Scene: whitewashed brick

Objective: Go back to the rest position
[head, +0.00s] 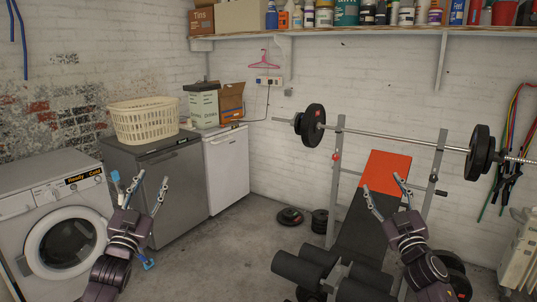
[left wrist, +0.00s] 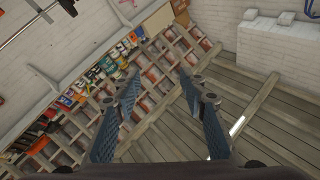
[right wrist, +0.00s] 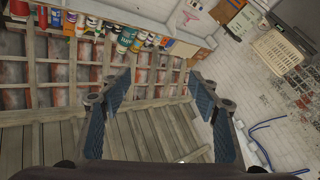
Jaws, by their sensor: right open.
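My left gripper (head: 140,190) is raised in front of the washing machine and the grey cabinet in the head view. Its fingers are spread and point up, with nothing between them, and its fingers also show apart in the left wrist view (left wrist: 155,85). My right gripper (head: 387,197) is raised in front of the weight bench in the head view. Its fingers are spread and empty, and they show apart in the right wrist view (right wrist: 158,90). Both wrist cameras look up at the roof beams and the shelf.
A washing machine (head: 30,205), a grey cabinet (head: 172,200) with a laundry basket (head: 145,118), and a white fridge (head: 227,170) line the left. A weight bench (head: 362,225) with a barbell (head: 400,139) stands right. Bare floor (head: 235,255) lies between them.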

